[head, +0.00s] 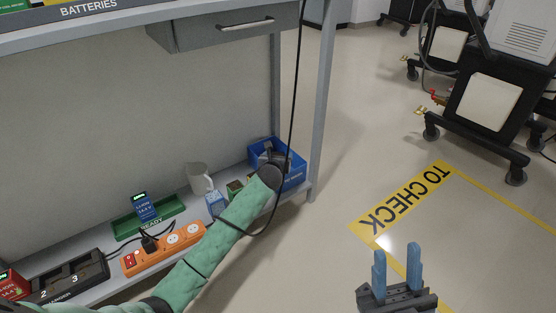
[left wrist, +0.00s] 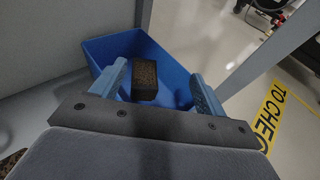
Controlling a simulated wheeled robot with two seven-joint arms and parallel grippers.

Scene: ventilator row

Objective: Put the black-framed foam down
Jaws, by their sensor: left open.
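The black-framed foam (left wrist: 145,76) is a small dark block with a speckled brownish face. It lies inside the blue bin (left wrist: 98,50) on the lower shelf. My left gripper (left wrist: 160,88) is open above the bin, with the foam between and beyond its fingers and a clear gap on the right finger's side. In the head view the left gripper (head: 281,163) is over the blue bin (head: 296,179), and the foam cannot be made out there. My right gripper (head: 396,266) is open and empty over the floor.
A table leg (head: 321,100) rises beside the bin. A black cable hangs nearby.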

